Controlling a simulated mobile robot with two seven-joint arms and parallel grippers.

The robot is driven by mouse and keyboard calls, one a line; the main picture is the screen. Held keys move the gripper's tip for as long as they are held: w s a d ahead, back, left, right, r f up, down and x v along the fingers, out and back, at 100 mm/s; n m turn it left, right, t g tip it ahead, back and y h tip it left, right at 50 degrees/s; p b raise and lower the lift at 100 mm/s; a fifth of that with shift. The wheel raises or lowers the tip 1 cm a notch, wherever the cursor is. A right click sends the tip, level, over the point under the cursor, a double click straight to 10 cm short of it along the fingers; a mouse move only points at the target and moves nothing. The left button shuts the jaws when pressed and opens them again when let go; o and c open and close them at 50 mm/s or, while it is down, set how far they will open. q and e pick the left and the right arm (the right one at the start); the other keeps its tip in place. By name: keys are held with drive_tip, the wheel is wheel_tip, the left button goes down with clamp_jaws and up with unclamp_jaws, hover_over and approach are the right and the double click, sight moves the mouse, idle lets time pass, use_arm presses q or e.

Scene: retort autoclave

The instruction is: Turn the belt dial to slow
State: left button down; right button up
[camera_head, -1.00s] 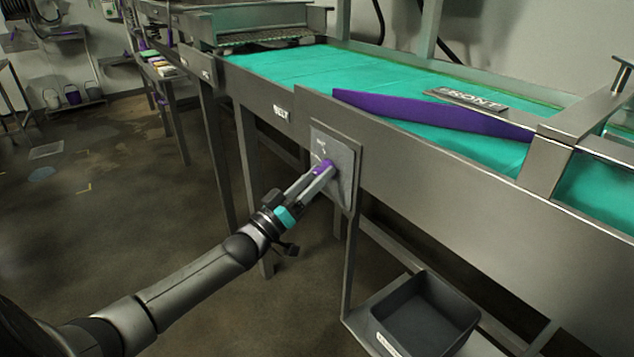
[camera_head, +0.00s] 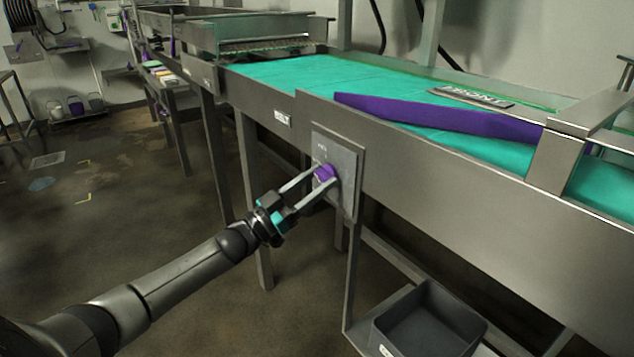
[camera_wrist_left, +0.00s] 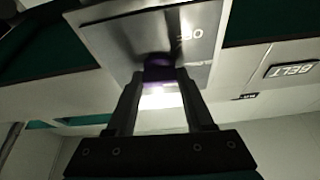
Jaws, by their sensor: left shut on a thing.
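The belt dial (camera_head: 325,173) is a small purple knob on a grey square panel (camera_head: 346,160) on the side of the conveyor frame. My left gripper (camera_head: 318,181) reaches it from the lower left, with a finger on each side of the knob, shut on it. In the left wrist view the purple dial (camera_wrist_left: 159,72) sits between the fingertips against the panel (camera_wrist_left: 200,40). Lettering on the panel shows upside down there and is only partly readable. The dial's exact setting cannot be read. My right gripper is not in view.
The conveyor has a green belt (camera_head: 285,78) with a purple diverter bar (camera_head: 440,117) across it. A "BELT" label (camera_wrist_left: 291,70) is on the frame near the panel. A dark grey bin (camera_head: 430,322) stands low at right. The floor at left is clear.

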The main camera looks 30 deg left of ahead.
use_arm(q)
drive_tip(key=shift+c, duration=1.4)
unclamp_jaws()
drive_tip(key=shift+s+a+f, duration=0.1)
drive_tip(key=shift+s, duration=0.1)
drive_tip(key=p+v, duration=0.2)
drive_tip(key=v, duration=1.2)
drive_tip(key=shift+s+p, duration=0.3)
drive_tip(key=shift+p, duration=0.05)
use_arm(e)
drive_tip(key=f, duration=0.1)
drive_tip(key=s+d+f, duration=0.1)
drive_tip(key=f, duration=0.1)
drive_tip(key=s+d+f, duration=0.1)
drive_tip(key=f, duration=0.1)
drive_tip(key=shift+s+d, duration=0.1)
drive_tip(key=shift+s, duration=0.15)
use_arm(q)
drive_tip(key=shift+a+f, duration=0.1)
drive_tip(key=shift+f, duration=0.05)
